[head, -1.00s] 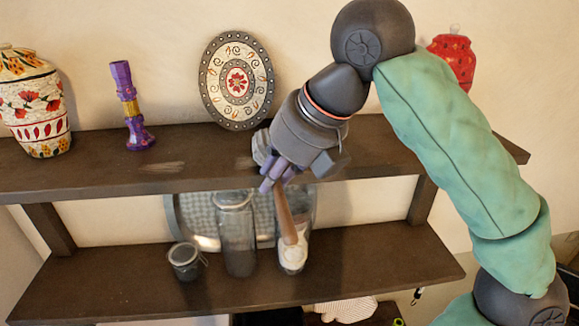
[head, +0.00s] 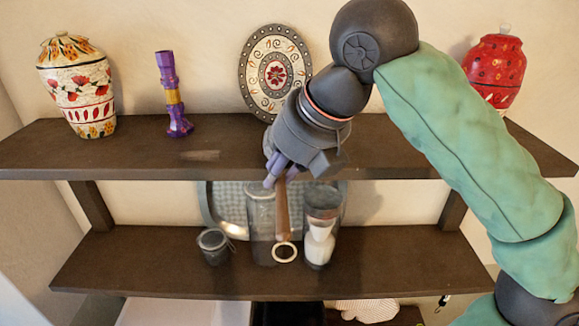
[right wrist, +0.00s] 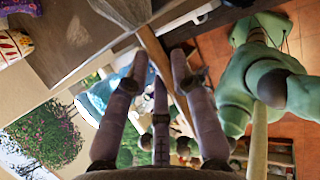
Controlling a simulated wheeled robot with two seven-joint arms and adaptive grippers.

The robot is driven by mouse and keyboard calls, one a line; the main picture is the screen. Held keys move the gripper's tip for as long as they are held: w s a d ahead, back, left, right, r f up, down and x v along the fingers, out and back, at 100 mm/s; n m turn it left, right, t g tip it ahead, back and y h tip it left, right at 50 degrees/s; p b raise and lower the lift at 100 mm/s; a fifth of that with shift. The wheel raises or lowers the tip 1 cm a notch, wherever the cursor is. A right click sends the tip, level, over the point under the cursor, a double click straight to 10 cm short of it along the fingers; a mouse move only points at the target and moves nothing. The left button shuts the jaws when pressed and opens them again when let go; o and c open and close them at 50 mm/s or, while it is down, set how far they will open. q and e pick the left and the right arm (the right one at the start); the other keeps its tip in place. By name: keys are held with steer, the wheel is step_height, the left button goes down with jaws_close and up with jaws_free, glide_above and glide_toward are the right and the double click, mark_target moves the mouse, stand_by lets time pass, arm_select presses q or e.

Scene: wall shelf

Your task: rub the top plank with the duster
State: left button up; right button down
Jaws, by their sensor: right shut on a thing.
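The top plank (head: 100,150) is a dark brown wooden shelf board with a pale dusty smear (head: 200,155) left of its middle. My right gripper (head: 276,172) is at the plank's front edge, shut on the duster's brown wooden handle (head: 283,212). The handle hangs down in front of the lower shelf and ends in a pale ring. The handle also shows in the right wrist view (right wrist: 153,48), by the fingers. My left gripper is not in view.
On the top plank stand a floral vase (head: 78,90), a purple candlestick (head: 173,95), a decorated oval plate (head: 272,75) and a red jar (head: 495,72). Glass jars (head: 262,240) and a metal tray (head: 222,205) are on the lower shelf (head: 150,265).

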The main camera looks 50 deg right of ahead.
steer(key=shift+w+a, duration=1.5)
steer(key=shift+w, duration=0.3)
steer(key=shift+w+a, duration=1.5)
steer(key=shift+w, duration=0.25)
steer(key=shift+w+a, duration=1.5)
steer(key=shift+w, duration=0.3)
steer(key=shift+a, duration=0.1)
steer(key=shift+w+a, duration=1)
steer(key=shift+w, duration=0.2)
step_height(320, 180, up, 6)
